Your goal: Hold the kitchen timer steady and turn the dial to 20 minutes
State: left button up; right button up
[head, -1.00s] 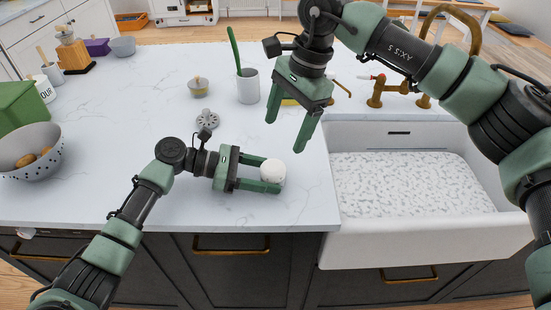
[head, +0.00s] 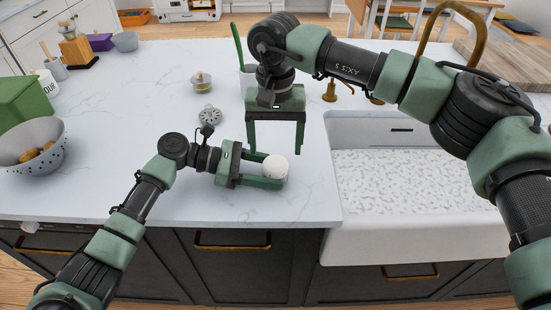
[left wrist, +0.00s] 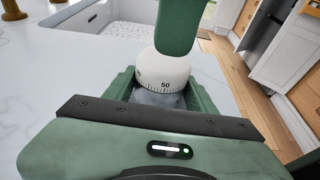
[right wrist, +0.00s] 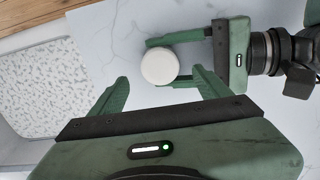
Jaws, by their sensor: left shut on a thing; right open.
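The kitchen timer (head: 275,167) is a small round white thing on the counter near its front edge. In the left wrist view its white dial (left wrist: 163,68) shows the number 50, above a greyish base. My left gripper (head: 273,169) is shut on the timer from its left side, one finger on each side. My right gripper (head: 276,150) is open and empty, pointing down above and just behind the timer. In the right wrist view the timer's plain white top (right wrist: 160,65) lies ahead, between and beyond the right fingertips (right wrist: 160,85).
The white sink (head: 400,240) opens to the right of the timer. A strainer-like grey disc (head: 210,115), a small jar (head: 201,82) and a cup (head: 246,82) stand behind. A colander (head: 35,150) is at the far left.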

aim_at(275, 161)
notch_tip(275, 161, down, 5)
jog(key=shift+f, duration=0.15)
